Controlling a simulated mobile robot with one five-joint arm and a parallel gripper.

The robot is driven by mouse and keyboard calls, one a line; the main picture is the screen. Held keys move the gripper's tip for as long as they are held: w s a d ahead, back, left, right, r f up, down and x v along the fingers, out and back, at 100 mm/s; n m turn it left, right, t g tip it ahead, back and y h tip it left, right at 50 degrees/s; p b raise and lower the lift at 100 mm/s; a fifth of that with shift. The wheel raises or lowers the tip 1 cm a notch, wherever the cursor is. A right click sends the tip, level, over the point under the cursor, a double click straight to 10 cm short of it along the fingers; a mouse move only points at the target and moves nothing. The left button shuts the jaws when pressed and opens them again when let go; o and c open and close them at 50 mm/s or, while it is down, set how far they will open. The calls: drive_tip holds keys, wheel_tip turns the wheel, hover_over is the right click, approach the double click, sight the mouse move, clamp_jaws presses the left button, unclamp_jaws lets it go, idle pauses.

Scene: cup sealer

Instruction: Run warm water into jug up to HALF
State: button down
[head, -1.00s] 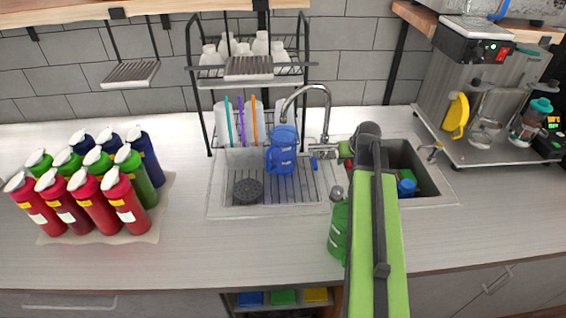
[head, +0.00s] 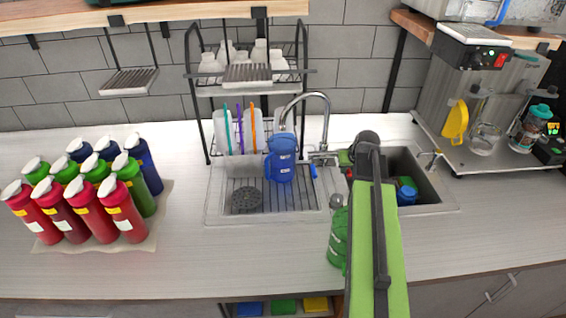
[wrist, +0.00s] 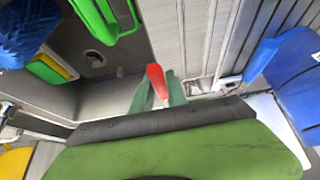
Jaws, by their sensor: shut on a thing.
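The blue jug (head: 281,160) stands upright on the ribbed drainboard under the curved spout of the tap (head: 327,115). Its blue side also shows at the right of the wrist view (wrist: 295,85). No water stream is discernible, and the level inside the jug is hidden. A blue tap lever (head: 313,171) sits just right of the jug. In the wrist view my gripper (wrist: 158,92) is shut on a red lever (wrist: 155,74), whose tip stands up between the greenish fingers. In the head view my own arm mostly covers the gripper.
The dark sink basin (head: 425,180) is right of the tap and holds a blue item (head: 406,193). A rack (head: 250,85) with white bottles rises behind the jug. Red, green and blue bottles crowd the left counter.

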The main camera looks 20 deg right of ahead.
drive_tip(key=shift+w+a+r+p, duration=0.1)
drive_tip(key=shift+w+r+p, duration=0.15)
drive_tip(key=shift+r+p, duration=0.55)
drive_tip(key=shift+w+a+r+p, duration=0.1)
drive_tip(key=shift+w+r+p, duration=0.1)
drive_tip(key=shift+r+p, duration=0.55)
idle(6.5)
